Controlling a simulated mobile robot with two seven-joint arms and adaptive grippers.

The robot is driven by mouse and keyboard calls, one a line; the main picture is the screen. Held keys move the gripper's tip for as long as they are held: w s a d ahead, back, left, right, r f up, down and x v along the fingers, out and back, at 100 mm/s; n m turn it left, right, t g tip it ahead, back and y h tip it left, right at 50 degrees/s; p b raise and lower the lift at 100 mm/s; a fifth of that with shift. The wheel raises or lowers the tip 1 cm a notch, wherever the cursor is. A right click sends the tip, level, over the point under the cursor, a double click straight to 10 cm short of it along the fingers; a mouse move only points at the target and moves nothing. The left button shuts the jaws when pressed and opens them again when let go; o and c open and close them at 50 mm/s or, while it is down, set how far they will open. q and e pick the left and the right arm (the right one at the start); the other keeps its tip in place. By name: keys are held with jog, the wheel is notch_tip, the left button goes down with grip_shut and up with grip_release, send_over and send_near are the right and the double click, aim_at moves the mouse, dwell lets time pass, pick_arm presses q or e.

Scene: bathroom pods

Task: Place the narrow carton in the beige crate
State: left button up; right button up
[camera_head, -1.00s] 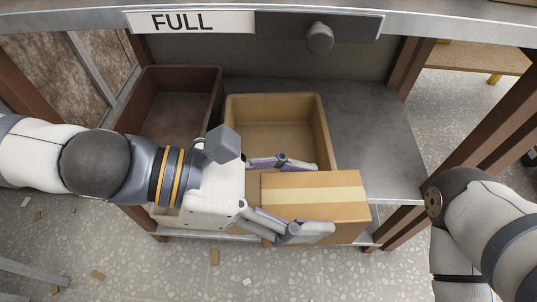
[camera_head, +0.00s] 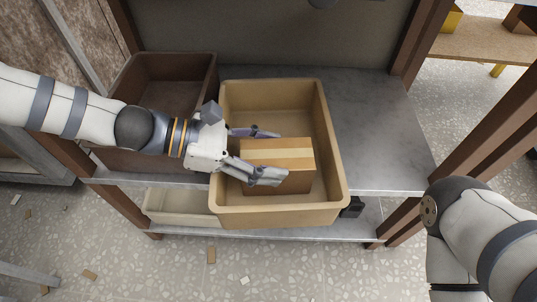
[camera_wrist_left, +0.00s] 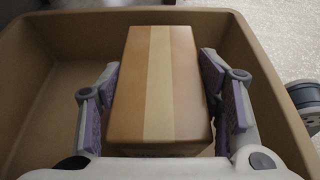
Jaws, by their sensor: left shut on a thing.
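The narrow carton (camera_head: 285,182) is a brown box with a paler tape stripe along its top. My left gripper (camera_head: 270,155) is shut on it, one finger along each long side. The wrist view shows the carton (camera_wrist_left: 158,85) between both finger pads (camera_wrist_left: 160,100). The carton is within the walls of the beige crate (camera_head: 332,145), toward its middle and right. The crate's walls surround it in the wrist view (camera_wrist_left: 258,75). Whether the carton touches the crate floor is hidden. My right gripper is out of view; only part of that arm shows.
A dark brown crate (camera_head: 205,75) stands left of the beige one, partly behind my left arm. A cream bin (camera_head: 180,205) sits on the lower shelf. The grey metal shelf (camera_head: 380,130) is bare to the right. Brown posts (camera_head: 418,35) frame it.

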pick_arm(q)
jog(key=shift+r, duration=0.1)
jog(key=shift+f, duration=0.2)
jog(key=o, duration=1.6)
jog(key=shift+c, duration=0.2)
jog(key=shift+r, duration=0.1)
jog(key=p+v, duration=0.3)
jog(key=v, duration=0.9)
jog(key=shift+r, duration=0.15)
